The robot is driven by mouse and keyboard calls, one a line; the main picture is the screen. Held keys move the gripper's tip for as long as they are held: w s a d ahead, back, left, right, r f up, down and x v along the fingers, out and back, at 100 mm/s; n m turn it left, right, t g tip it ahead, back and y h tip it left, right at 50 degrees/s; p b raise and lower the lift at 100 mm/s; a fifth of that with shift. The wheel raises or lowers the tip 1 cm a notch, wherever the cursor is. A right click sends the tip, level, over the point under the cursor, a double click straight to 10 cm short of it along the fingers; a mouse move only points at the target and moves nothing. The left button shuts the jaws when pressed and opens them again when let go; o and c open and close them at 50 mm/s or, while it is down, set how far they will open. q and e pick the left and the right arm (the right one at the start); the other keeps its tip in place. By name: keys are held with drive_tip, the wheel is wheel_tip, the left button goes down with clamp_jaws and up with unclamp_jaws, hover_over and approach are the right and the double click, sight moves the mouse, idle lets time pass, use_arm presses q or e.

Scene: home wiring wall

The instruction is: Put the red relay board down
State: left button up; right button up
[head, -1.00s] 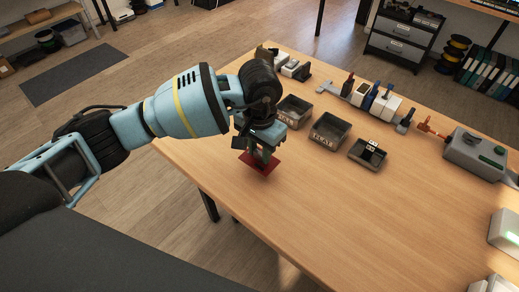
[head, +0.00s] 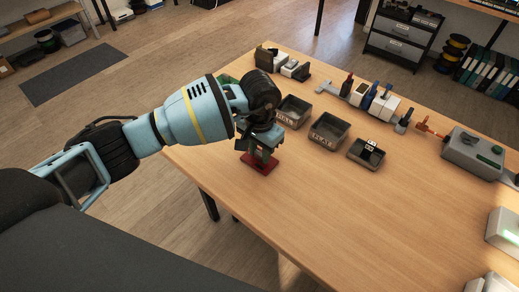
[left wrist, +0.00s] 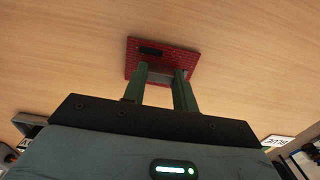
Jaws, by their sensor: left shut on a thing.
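The red relay board (head: 262,166) is low over the wooden table (head: 330,210) near its left edge, in the head view. It lies about level, and I cannot tell whether it touches the wood. My left gripper (head: 258,152) points down from above and is shut on it. In the left wrist view the board (left wrist: 188,60) spans the two green fingers of the gripper (left wrist: 165,78), with bare table behind it. The fingers hide part of the board. My right gripper is not in view.
Three dark bins stand behind the gripper: one (head: 293,111), a middle one (head: 328,132) and a right one (head: 366,153). Small devices and tools line the back of the table. A grey box (head: 473,152) stands at the right. The table's front and middle are clear.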

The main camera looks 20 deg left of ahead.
sight(260, 153)
use_arm(q)
drive_tip(key=shift+f, duration=0.1)
drive_tip(key=shift+f, duration=0.1)
drive_tip(key=o, duration=1)
drive_tip(key=shift+c, duration=0.2)
wheel_tip(260, 153, up, 12)
drive_tip(key=shift+r, duration=0.2)
